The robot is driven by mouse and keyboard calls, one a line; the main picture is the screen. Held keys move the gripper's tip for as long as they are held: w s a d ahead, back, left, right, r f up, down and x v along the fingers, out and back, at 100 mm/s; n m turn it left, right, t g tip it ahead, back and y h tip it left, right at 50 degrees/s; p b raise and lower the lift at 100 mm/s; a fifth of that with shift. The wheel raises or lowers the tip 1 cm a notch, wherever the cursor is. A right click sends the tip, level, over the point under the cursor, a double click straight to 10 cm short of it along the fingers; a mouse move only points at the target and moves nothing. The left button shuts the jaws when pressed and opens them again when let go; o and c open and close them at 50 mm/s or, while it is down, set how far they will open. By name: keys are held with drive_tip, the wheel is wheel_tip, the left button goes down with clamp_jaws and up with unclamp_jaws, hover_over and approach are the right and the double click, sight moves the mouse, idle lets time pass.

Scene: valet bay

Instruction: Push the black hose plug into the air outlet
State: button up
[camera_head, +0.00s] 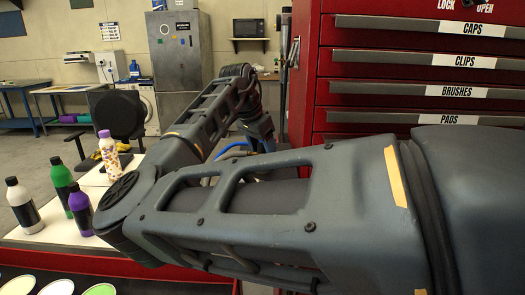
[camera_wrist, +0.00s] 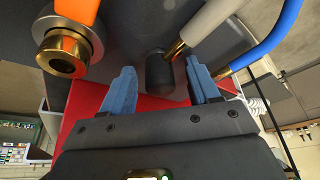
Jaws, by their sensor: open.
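In the wrist view, my gripper (camera_wrist: 160,64) is open, with its two blue fingers apart. A short black cylinder (camera_wrist: 160,72), which looks like the hose plug, shows between the fingertips; I see no clear contact with either finger. A grey hose (camera_wrist: 208,22) with a brass end comes down close beside it; I cannot tell whether they are joined. At the upper left is a round brass socket with a grey collar (camera_wrist: 84,26), apart from the fingers; it may be the air outlet.
A blue hose (camera_wrist: 272,42) with a brass end runs close to the right finger. In the head view, a red drawer cabinet (camera_head: 335,95) stands right of my wrist. Several bottles, including a purple one (camera_head: 80,208), stand on the white bench (camera_head: 50,240) near my elbow.

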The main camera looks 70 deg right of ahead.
drive_tip(key=shift+c, duration=0.3)
drive_tip(key=c, duration=1)
wheel_tip(320, 180, up, 10)
drive_tip(key=shift+r, duration=0.1)
idle(0.4)
